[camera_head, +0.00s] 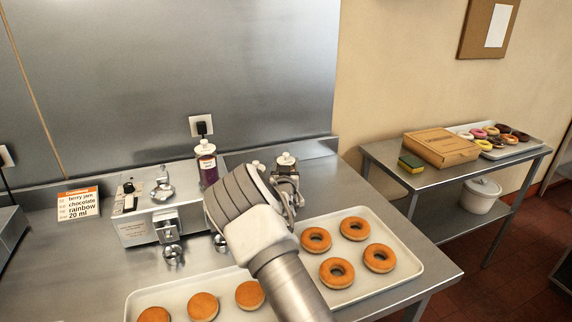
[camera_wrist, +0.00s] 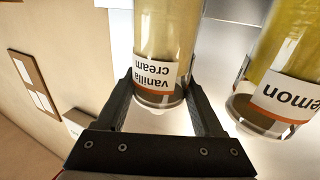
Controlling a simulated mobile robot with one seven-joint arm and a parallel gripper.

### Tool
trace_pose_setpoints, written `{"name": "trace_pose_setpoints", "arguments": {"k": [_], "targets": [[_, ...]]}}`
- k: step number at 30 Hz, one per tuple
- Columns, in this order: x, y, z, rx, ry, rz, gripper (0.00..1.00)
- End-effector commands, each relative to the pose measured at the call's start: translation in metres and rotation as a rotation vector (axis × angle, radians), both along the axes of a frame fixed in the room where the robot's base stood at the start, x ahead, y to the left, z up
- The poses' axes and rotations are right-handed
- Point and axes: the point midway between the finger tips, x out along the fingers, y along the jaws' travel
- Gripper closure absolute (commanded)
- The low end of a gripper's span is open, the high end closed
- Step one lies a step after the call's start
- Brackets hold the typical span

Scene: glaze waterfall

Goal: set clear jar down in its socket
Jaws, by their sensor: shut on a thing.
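In the wrist view, a clear jar (camera_wrist: 160,45) with yellowish contents and a "vanilla cream" label stands between the two dark fingers of my gripper (camera_wrist: 165,92). The jar appears upside down in that view. A second clear jar, labelled "lemon" (camera_wrist: 290,70), is close beside it on the right. In the head view, my gripper (camera_head: 290,192) is at the back of the counter, mostly hidden behind my arm. A white-lidded jar top (camera_head: 285,160) shows just beyond it. The socket cannot be made out.
A purple jar (camera_head: 207,164) stands left of my arm. A metal dispenser (camera_head: 140,226) and an order card (camera_head: 77,203) are farther left. A tray (camera_head: 403,262) of plain doughnuts lies in front. A side table (camera_head: 425,178) at right holds a box and iced doughnuts.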

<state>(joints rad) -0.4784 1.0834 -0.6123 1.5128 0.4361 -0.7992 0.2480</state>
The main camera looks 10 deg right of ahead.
Motion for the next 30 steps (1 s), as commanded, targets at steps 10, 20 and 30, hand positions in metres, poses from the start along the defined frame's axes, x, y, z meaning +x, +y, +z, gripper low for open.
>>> {"name": "trace_pose_setpoints", "arguments": {"k": [10, 20, 30], "targets": [[0.0004, -0.0002, -0.0019, 0.000, -0.004, 0.000, 1.00], [0.0004, -0.0002, -0.0052, 0.000, -0.004, 0.000, 1.00], [0.0003, -0.0002, -0.0064, -0.001, -0.003, 0.000, 0.00]]}}
